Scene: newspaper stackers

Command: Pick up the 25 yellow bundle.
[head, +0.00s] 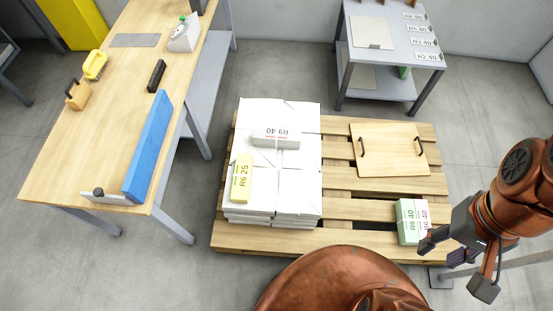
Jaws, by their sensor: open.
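The yellow bundle (242,178), marked R6 25, lies on top of the white paper stack (298,180), near its left edge. A white-grey bundle (276,135) marked R9 40 lies on the same stack, farther back and to the right. My gripper (455,262) is at the lower right, open and empty, well away from the yellow bundle. It is close to a green bundle (405,232) and a white and pink bundle (422,212), both marked 40, at the pallet's right front. It partly overlaps them in the picture.
The stack stands on a wooden pallet (340,240). A wooden board with two handles (388,150) lies at the pallet's back right. A wooden workbench (60,165) with a blue bar (148,147) stands on the left. A grey table (385,60) with labels stands behind.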

